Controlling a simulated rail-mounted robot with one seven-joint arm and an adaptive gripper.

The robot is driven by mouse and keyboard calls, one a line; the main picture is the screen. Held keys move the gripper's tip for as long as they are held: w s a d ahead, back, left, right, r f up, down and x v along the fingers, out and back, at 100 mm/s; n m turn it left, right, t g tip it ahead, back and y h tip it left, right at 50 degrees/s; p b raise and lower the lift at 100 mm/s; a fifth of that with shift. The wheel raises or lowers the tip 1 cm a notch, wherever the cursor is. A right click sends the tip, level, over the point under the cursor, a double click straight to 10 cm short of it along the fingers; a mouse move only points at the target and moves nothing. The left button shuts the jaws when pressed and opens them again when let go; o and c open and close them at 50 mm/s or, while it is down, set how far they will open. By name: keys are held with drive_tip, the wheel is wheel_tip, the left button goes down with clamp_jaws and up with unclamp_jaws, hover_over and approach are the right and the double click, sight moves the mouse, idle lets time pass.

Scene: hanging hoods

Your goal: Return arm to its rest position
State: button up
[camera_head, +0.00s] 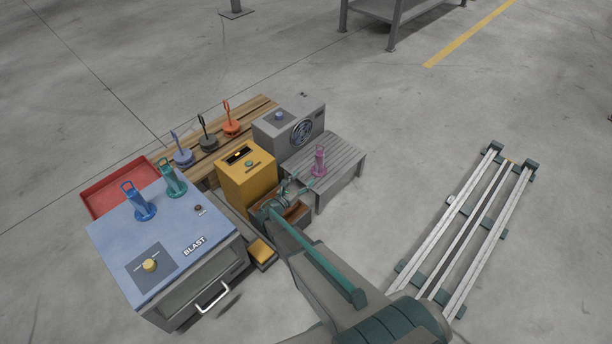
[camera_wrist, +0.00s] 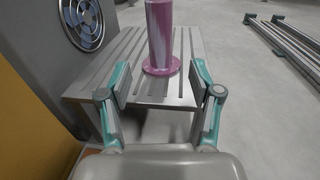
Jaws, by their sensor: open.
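My gripper (camera_head: 283,190) is at the end of my arm, above the front side of the grey slatted bench in the head view. In the wrist view my gripper (camera_wrist: 160,92) is open, its two teal-edged fingers apart with nothing between them. A pink handled piece (camera_head: 319,161) stands upright on the slatted bench (camera_head: 341,178). In the wrist view the pink piece (camera_wrist: 160,40) stands just beyond the fingertips, on the slats (camera_wrist: 150,90), apart from both fingers. Its top is cut off there.
A yellow box (camera_head: 247,178) and a grey box with a fan (camera_head: 290,128) stand close beside my gripper. A blue-topped BLAST cabinet (camera_head: 165,240) carries blue and teal handled pieces. A red tray (camera_head: 118,187) lies behind it. Floor between bench and rails (camera_head: 470,230) is clear.

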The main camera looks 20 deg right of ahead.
idle(0.4)
drive_tip(key=s+d+r+m+g+y, duration=0.25)
drive_tip(key=s+m+g+y, duration=0.4)
drive_tip(key=s+m, duration=0.75)
drive_tip(key=s+a+r+m+g+y, duration=0.1)
drive_tip(key=s+a+r+m+y, duration=0.3)
drive_tip(key=a, duration=0.4)
drive_tip(key=s+a+r+m+g+y, duration=0.1)
drive_tip(key=s+a+m+g+y, duration=0.1)
drive_tip(key=s+a+m+y, duration=0.4)
drive_tip(key=s+a+f+g+h+p, duration=0.15)
drive_tip(key=s+g, duration=1.15)
drive_tip(key=s, duration=1.5)
wheel_tip(320, 180, up, 15)
drive_tip(key=t+p, duration=0.6)
drive_tip(key=p, duration=2.4)
drive_tip(key=shift+d, duration=0.15)
